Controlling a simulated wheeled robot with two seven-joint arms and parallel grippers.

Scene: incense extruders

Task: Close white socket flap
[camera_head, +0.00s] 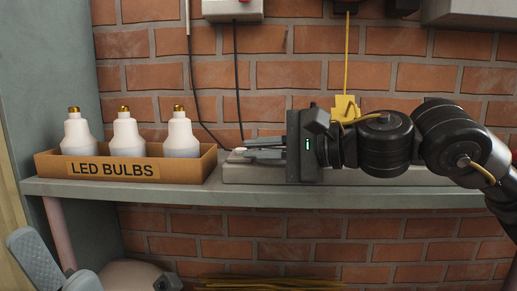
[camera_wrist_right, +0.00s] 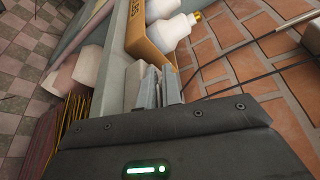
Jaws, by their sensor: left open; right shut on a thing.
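A white socket box (camera_head: 232,9) is on the brick wall at the top of the head view, cut off by the frame edge. My right gripper (camera_head: 243,153) is well below the box, at shelf height, pointing left. It is shut on a small pale thing that its fingers mostly hide. The right wrist view shows its fingers (camera_wrist_right: 161,86) close together. My left gripper (camera_head: 57,262) shows partly at the lower left, with its fingers apart, away from the socket box.
A cardboard box (camera_head: 40,166) labelled LED BULBS holds three white bulbs (camera_head: 126,136) on the grey shelf (camera_head: 150,188), left of my right gripper. A yellow plug (camera_head: 345,108) hangs on a yellow cord behind my right arm. The wall between box and shelf is mostly clear.

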